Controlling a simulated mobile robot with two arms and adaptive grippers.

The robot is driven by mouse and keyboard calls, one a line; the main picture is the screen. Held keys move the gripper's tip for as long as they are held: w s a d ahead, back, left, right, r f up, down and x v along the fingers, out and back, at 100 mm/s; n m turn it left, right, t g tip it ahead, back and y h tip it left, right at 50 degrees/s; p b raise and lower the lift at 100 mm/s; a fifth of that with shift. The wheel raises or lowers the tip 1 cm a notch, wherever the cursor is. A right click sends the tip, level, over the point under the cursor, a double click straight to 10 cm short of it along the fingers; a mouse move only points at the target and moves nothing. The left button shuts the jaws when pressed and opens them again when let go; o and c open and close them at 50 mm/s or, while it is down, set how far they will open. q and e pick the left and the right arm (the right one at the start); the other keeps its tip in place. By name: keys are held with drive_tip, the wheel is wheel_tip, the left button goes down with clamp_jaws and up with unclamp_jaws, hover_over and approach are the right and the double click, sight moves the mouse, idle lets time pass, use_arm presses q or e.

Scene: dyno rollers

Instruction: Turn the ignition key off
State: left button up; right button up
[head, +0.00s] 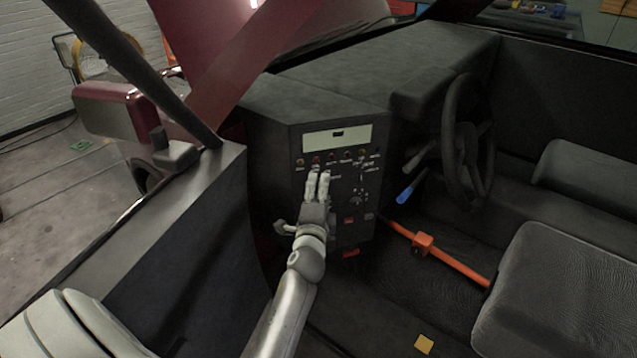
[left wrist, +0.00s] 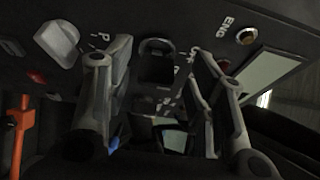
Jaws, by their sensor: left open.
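The black control panel (head: 345,225) stands left of the steering wheel, with a pale display strip and a row of small indicators. My left gripper (head: 318,185) is in front of the panel's left half, fingers pointing at it. In the left wrist view the left gripper (left wrist: 160,90) is open, a finger on each side of a dark, looped piece (left wrist: 157,47) that looks like the ignition key. I see a gap on both sides of it. In the head view my gripper hides that spot. I cannot read the key's turned position. My right gripper is not in view.
A pale knob (left wrist: 57,42) sits beside one finger in the left wrist view. The steering wheel (head: 465,145), a blue-handled lever (head: 405,194) and an orange bar (head: 455,266) are to the right of the panel. The door (head: 180,245) is close on the left.

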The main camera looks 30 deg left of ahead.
sight(321, 149)
use_arm(q)
drive_tip(key=o, duration=0.5)
drive_tip(key=r, duration=0.2)
drive_tip(key=w+r, duration=0.1)
drive_tip(key=r, duration=0.5)
drive_tip(key=shift+w+a, duration=0.25)
drive_tip(key=shift+a, duration=0.1)
drive_tip(key=shift+o, duration=1)
drive_tip(key=shift+r, duration=0.8)
drive_tip(key=shift+g, duration=0.5)
drive_tip(key=f, duration=0.4)
drive_tip(key=shift+s+f, duration=0.1)
drive_tip(key=shift+s, duration=0.1)
drive_tip(key=shift+c, duration=1)
drive_tip(key=shift+s+d+p, duration=0.25)
drive_tip(key=shift+s+p, duration=0.25)
drive_tip(key=shift+s, duration=0.4)
drive_tip(key=shift+c, duration=1.4)
drive_tip(key=shift+s+d+f, duration=0.15)
drive_tip(key=shift+s+d, duration=0.25)
drive_tip(key=shift+d, duration=0.2)
drive_tip(key=shift+c, duration=1.1)
drive_tip(key=f+p+v, duration=0.1)
drive_tip(key=v, duration=0.9)
drive_tip(key=shift+s+a+r+p, duration=0.15)
drive_tip(key=shift+a+r+p, duration=0.1)
drive_tip(key=shift+p, duration=0.1)
